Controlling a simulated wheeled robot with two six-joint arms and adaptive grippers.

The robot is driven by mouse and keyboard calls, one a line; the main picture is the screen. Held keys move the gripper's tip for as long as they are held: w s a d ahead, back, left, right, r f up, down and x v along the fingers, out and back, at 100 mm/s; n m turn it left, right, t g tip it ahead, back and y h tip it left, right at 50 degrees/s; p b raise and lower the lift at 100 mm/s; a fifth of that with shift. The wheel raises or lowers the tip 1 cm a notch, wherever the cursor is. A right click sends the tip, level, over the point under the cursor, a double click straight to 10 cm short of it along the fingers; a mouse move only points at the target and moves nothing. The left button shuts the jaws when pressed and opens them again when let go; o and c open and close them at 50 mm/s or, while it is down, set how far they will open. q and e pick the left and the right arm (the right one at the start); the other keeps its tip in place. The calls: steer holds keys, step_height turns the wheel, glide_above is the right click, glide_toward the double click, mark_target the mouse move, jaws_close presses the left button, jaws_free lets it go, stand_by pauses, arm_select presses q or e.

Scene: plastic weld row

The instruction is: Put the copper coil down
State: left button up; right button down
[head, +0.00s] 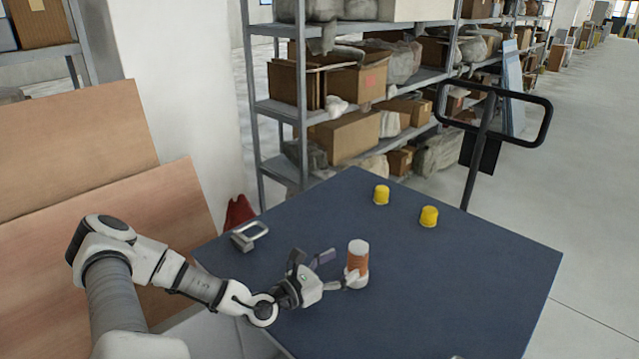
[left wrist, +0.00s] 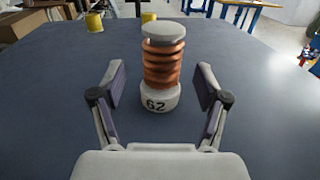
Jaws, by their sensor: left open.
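The copper coil (head: 358,261) stands upright on the dark blue table top (head: 460,270), a copper winding between a white base and a grey-white cap. In the left wrist view the copper coil (left wrist: 162,65) stands between and just beyond the fingers, with "62" on its base. My left gripper (head: 338,268) is open around the near side of the coil. In the left wrist view the left gripper (left wrist: 160,88) shows its fingers wide apart, with a gap on each side of the coil. My right gripper is not in view.
Two yellow cups (head: 381,194) (head: 429,216) stand toward the far side of the table. A grey metal clamp-like part (head: 249,236) lies near the left edge. A black handle (head: 495,112) rises behind the table, before shelves with boxes (head: 348,135). The table's right part is clear.

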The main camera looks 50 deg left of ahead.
arm_select(q)
steer(key=s+p, duration=0.1)
steer(key=s, duration=0.1)
steer(key=s+p, duration=0.2)
steer(key=s, duration=0.1)
steer(key=shift+s+a+r, duration=0.15)
steer(key=shift+s+r, duration=0.05)
steer(key=shift+s, duration=0.15)
steer(key=shift+s+f+p, duration=0.15)
steer(key=shift+s+p, duration=0.15)
steer(key=shift+s, duration=0.15)
steer(key=shift+f, duration=0.1)
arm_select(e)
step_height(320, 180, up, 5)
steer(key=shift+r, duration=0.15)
arm_select(q)
steer(key=shift+w, duration=0.1)
